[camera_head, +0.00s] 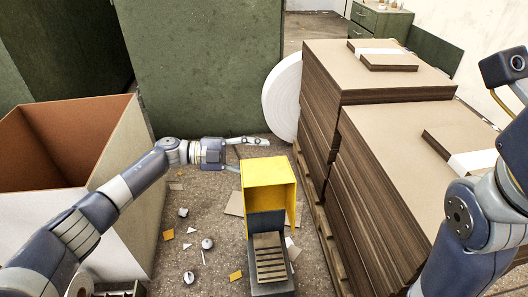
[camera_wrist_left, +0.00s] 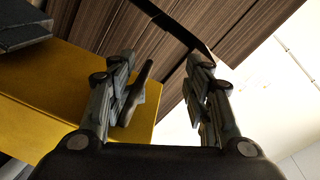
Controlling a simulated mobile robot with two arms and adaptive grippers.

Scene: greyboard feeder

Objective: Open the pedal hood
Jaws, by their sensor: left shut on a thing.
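The yellow pedal hood (camera_head: 268,171) stands over a dark foot pedal (camera_head: 270,262) with a slatted tread, on the floor at the lower middle of the head view. The hood's front is open and the tread shows below it. My left gripper (camera_head: 243,154) is at the hood's far left corner, its fingers apart but shut on the hood. In the left wrist view the hood (camera_wrist_left: 60,95) fills the left side, behind the left finger of my gripper (camera_wrist_left: 168,95). My right gripper is out of view; only part of my right arm shows.
Tall stacks of greyboard (camera_head: 395,130) on a pallet stand close to the right of the pedal. A large open carton (camera_head: 120,165) is at left, a green cabinet wall (camera_head: 205,70) behind, beside a white roll (camera_head: 283,98). Scraps litter the floor.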

